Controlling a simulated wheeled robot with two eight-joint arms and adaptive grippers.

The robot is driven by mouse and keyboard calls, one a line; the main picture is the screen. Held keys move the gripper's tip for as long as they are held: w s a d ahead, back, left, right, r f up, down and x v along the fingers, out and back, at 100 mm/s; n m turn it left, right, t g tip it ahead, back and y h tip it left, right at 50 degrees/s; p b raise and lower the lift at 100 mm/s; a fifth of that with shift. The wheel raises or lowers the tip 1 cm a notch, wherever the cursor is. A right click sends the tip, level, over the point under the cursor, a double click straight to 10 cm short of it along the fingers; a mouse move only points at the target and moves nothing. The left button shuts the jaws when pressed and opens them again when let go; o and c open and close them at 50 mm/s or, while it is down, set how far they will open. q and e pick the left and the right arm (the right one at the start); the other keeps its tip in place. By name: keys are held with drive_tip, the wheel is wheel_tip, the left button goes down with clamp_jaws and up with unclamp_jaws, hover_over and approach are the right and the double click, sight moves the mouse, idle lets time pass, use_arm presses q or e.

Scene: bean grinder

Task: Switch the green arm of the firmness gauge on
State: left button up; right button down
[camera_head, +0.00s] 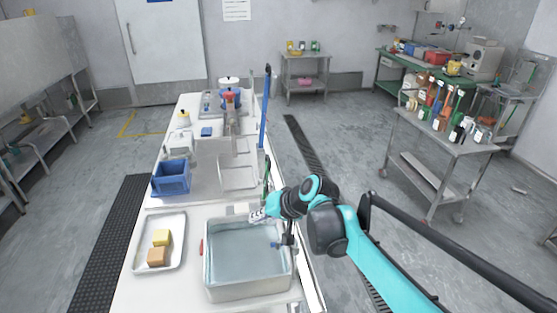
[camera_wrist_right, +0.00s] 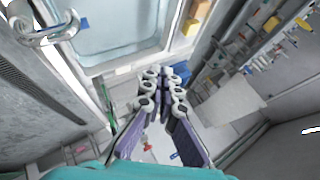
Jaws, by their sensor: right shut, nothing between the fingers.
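My right gripper (camera_head: 257,215) is at the far edge of a water-filled metal basin, near the right side of the long table. Its fingers are together and empty in the right wrist view (camera_wrist_right: 163,80). A thin green upright part (camera_head: 266,191) stands just beyond the gripper in the head view, partly hidden by my wrist; it may be the gauge's green arm. A green strip also shows left of the fingers in the right wrist view (camera_wrist_right: 105,97). I cannot make out the gauge's body or whether the arm is on. My left gripper is out of view.
The basin (camera_head: 247,292) is in front of the gripper. A tray (camera_head: 142,259) with yellow and brown blocks lies to its left. A blue bin (camera_head: 171,178) and a metal tray (camera_head: 238,176) are farther back. A tall blue post (camera_head: 264,110) stands at the table's right edge.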

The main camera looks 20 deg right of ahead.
drive_tip(key=w+d+m+t+y, duration=0.3)
drive_tip(key=w+d+m, duration=0.1)
drive_tip(key=w+d, duration=1)
drive_tip(key=w+d+f+m+t, duration=0.1)
drive_tip(key=d+t, duration=0.1)
drive_tip(key=d, duration=0.5)
drive_tip(key=w+d+f+m+t+y, duration=0.1)
drive_tip(key=w+d+t, duration=0.1)
drive_tip(key=d, duration=0.5)
drive_tip(key=shift+p, duration=0.45)
drive_tip(key=shift+w, duration=0.1)
drive_tip(key=s+a+r+b+x, duration=0.1)
drive_tip(key=a+b+x, duration=0.1)
drive_tip(key=x, duration=1)
drive_tip(key=shift+a+f+b, duration=0.25)
drive_tip(key=shift+a+b, duration=0.15)
drive_tip(key=shift+b, duration=0.1)
drive_tip(key=shift+w+a+r, duration=0.1)
drive_tip(key=shift+a, duration=0.05)
